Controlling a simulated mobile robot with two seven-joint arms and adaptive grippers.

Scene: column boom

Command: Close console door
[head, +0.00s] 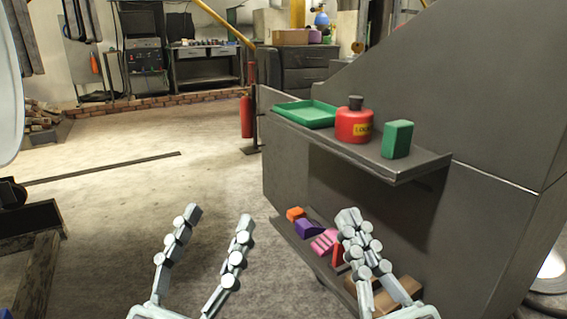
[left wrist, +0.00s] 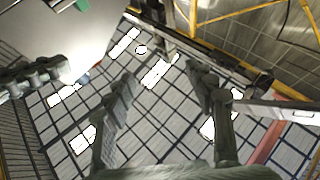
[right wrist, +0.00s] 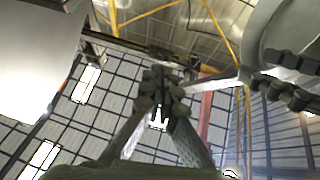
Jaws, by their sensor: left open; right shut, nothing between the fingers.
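The grey console (head: 490,130) fills the right of the head view. A shelf (head: 400,172) juts from its front, with an open lower space below. I cannot tell for sure which panel is the door; a grey panel (head: 283,165) stands at the left end of the shelf. My left gripper (head: 219,215) is open and empty, pointing up over the floor left of the console. My right gripper (head: 348,216) is shut and empty, in front of the lower space, hiding part of it. Both wrist views show fingers against the ceiling: left spread (left wrist: 163,75), right together (right wrist: 160,78).
On the shelf are a green tray (head: 306,113), a red bottle (head: 354,127) and a green box (head: 397,139). Lower down lie an orange block (head: 295,214), a purple block (head: 309,228), a pink block (head: 325,242) and brown boxes (head: 399,291). The floor (head: 130,200) at left is mostly clear.

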